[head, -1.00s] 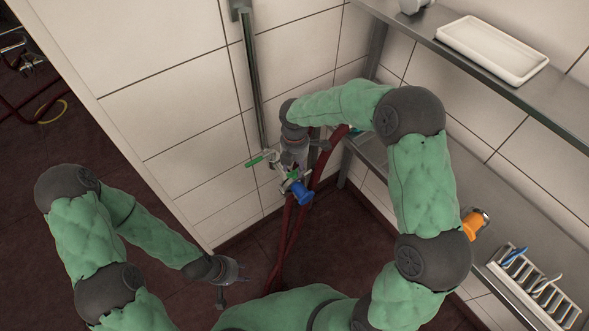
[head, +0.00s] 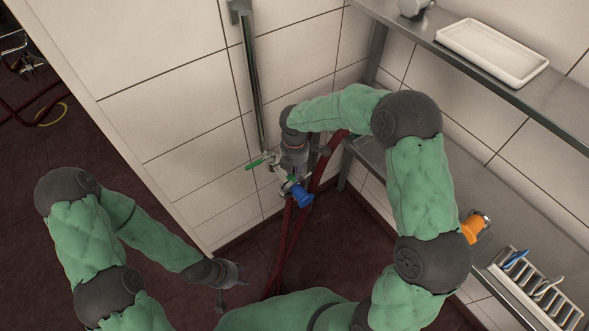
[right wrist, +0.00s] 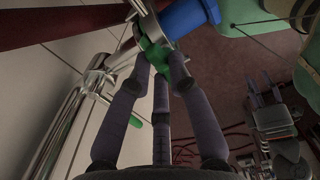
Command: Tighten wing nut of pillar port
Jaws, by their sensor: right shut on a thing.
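The green wing nut (right wrist: 155,52) sits between the fingertips of my right gripper (right wrist: 158,64) in the right wrist view. The fingers are shut on it, beside the metal fitting of the pillar port and a blue connector (right wrist: 185,15). In the head view the right gripper (head: 288,176) reaches down to the port, and its own wrist hides most of the nut; the blue connector (head: 302,196) shows just below. My left gripper (head: 234,277) is empty with its fingers apart, low over the floor and away from the port.
A metal pillar (head: 252,75) runs down the tiled wall, with a green-ended lever (head: 256,163) beside my right gripper. Red hoses (head: 283,245) hang below the port. A steel shelf with a white tray (head: 492,50) and a lower shelf with a rack (head: 535,290) stand right.

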